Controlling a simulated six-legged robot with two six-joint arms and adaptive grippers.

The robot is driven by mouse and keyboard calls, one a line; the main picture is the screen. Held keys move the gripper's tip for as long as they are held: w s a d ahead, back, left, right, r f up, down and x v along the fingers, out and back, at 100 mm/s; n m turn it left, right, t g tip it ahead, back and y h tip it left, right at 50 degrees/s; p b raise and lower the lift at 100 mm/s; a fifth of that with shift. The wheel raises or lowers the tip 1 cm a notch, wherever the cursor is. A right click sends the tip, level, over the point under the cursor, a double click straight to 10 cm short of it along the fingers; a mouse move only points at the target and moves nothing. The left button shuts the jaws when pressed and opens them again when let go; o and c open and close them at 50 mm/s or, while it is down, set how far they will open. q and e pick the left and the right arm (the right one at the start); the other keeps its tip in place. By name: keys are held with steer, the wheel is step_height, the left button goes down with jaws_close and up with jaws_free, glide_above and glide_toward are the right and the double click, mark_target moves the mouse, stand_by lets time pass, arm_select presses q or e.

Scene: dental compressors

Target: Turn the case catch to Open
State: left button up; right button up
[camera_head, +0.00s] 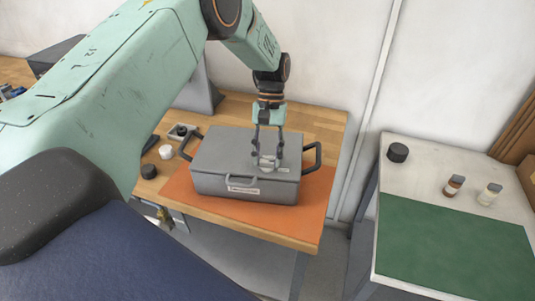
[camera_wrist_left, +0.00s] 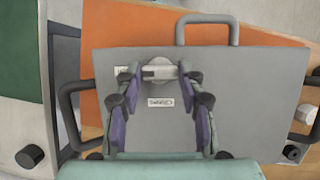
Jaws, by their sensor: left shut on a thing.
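The grey case (camera_head: 222,153) stands closed on an orange mat on the wooden bench, with black side handles and a front handle. The case catch (camera_wrist_left: 160,70) is a round light-grey knob with a bar across it, on top of the lid near the front handle. My left gripper (camera_head: 268,160) comes down over the lid and is shut on the bar of the catch. In the left wrist view its fingers (camera_wrist_left: 159,88) sit at both ends of the bar. A small label (camera_wrist_left: 160,103) lies beside the catch, its text unreadable. My right gripper is not in view.
The orange mat (camera_head: 312,205) shows around the case. Small dark and white round parts (camera_head: 165,151) lie left of it.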

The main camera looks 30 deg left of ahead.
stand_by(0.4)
arm_select(q)
steer(key=o, duration=1.2)
steer(key=shift+c, duration=0.2)
steer(key=v, duration=1.2)
steer(key=shift+f, duration=0.1)
